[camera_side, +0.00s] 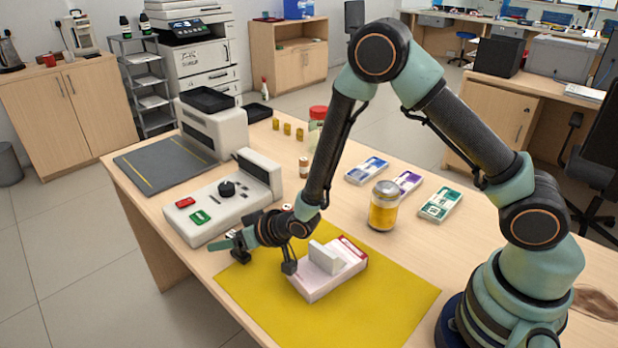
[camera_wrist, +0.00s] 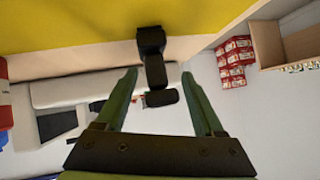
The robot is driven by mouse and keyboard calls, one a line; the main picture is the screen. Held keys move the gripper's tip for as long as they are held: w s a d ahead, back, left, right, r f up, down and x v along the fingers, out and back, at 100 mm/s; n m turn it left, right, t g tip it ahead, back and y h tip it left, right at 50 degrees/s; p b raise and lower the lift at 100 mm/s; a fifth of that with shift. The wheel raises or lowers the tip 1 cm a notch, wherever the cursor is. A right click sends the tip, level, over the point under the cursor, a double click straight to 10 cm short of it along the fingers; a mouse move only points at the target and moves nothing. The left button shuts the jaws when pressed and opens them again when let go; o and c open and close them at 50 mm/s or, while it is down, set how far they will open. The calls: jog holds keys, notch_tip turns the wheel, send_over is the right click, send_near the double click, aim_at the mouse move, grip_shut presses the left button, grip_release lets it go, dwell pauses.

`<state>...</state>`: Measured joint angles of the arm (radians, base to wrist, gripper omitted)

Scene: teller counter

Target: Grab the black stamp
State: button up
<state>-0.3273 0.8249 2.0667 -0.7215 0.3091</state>
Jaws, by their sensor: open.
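The black stamp (camera_wrist: 151,45) shows in the wrist view at the edge of the yellow mat, its handle end pointing down in the picture. In the side view the stamp (camera_side: 241,257) is a small dark shape at the mat's left corner, partly hidden by my gripper. My gripper (camera_wrist: 158,75) has its two green fingers apart, one on each side of the stamp's handle with gaps visible. In the side view my gripper (camera_side: 229,242) is low, just over the stamp. I see no contact.
A white-and-red box (camera_side: 318,285) with a grey block on it lies on the yellow mat (camera_side: 385,310), right of my gripper. A white device (camera_side: 215,205) with red and green buttons stands behind. The table's front edge is close.

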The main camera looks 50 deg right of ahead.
jog(key=shift+w+f, duration=0.1)
jog(key=shift+w, duration=0.1)
grip_shut()
